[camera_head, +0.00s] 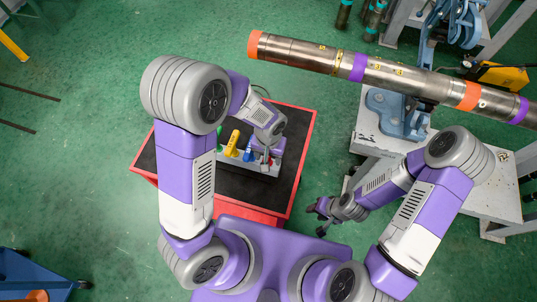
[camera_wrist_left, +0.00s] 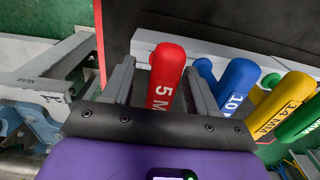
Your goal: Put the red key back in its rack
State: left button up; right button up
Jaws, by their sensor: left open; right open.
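The red key (camera_wrist_left: 163,75), marked 5 M, stands between the two fingers of my left gripper (camera_wrist_left: 158,68) in the left wrist view. The fingers are open, with a visible gap on its right side. The grey rack (camera_head: 262,169) is on the black-topped cart. The red key is at the rack's right end, in line with the other handles; its lower end is hidden, so I cannot tell how it is seated. In the head view my left gripper (camera_head: 267,158) is over that end. My right gripper (camera_head: 319,213) is open and empty, off the cart's right side.
A blue key (camera_wrist_left: 238,80), a yellow key (camera_wrist_left: 283,100) and a green key (camera_wrist_left: 304,122) stand beside the red one. The cart (camera_head: 300,125) has a red rim. A long steel pipe (camera_head: 300,52) crosses above a vise (camera_head: 395,112) at the right.

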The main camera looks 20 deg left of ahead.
pick_arm(q)
notch_tip(320, 180, up, 8)
jog(key=shift+f+p, duration=0.2)
jog(key=shift+p, duration=0.45)
pick_arm(e)
jog(key=shift+r, duration=0.65)
